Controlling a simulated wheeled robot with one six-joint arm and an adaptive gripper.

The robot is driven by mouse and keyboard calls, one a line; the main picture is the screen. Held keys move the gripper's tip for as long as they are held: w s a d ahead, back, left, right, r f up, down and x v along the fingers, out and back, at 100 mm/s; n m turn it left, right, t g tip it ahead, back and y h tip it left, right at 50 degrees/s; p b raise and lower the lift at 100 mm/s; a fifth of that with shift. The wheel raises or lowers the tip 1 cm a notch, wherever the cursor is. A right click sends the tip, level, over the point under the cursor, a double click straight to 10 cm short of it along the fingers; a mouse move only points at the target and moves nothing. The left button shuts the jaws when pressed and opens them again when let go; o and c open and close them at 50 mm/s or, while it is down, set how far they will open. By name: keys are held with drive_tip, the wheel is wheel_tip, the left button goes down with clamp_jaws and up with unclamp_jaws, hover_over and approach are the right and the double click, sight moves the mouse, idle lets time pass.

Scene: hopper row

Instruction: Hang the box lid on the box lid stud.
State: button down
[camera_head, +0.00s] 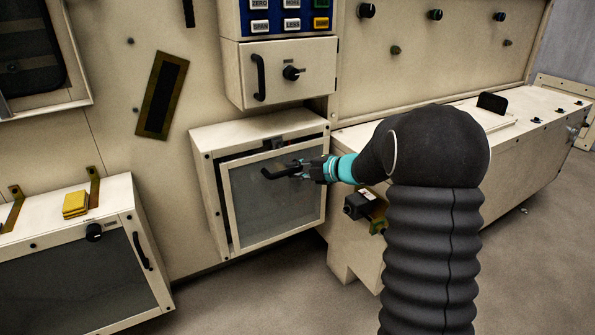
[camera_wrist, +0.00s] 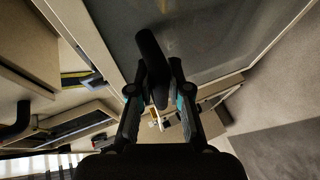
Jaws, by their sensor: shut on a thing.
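The box lid (camera_head: 240,210) is a beige-framed dark panel at the front of a beige box (camera_head: 260,128) low on the wall. A dark gap shows between lid and box along the top and left. My gripper (camera_head: 300,172) is shut on the lid's black bar handle (camera_head: 278,173). In the wrist view the handle (camera_wrist: 152,55) runs between the two fingers (camera_wrist: 155,92), and the lid's dark panel (camera_wrist: 200,35) fills the top. A small dark fitting (camera_head: 275,143) shows at the box's upper front edge. I cannot tell which part is the box lid stud.
A drawer unit with a black handle (camera_head: 259,77) is above the box. A dark strip plate (camera_head: 162,95) hangs on the wall at left. A lower-left cabinet (camera_head: 100,215) bears yellow blocks (camera_head: 75,204). A long beige bench (camera_head: 530,130) stands at right. Bare floor lies below.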

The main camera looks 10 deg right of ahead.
drive_tip(key=shift+w+a, duration=0.1)
drive_tip(key=shift+w, duration=0.2)
drive_tip(key=shift+f+b, duration=0.35)
drive_tip(key=shift+b, duration=0.05)
drive_tip(key=shift+r, duration=0.1)
idle(0.7)
drive_tip(key=c, duration=1)
unclamp_jaws()
drive_tip(key=v, duration=1.2)
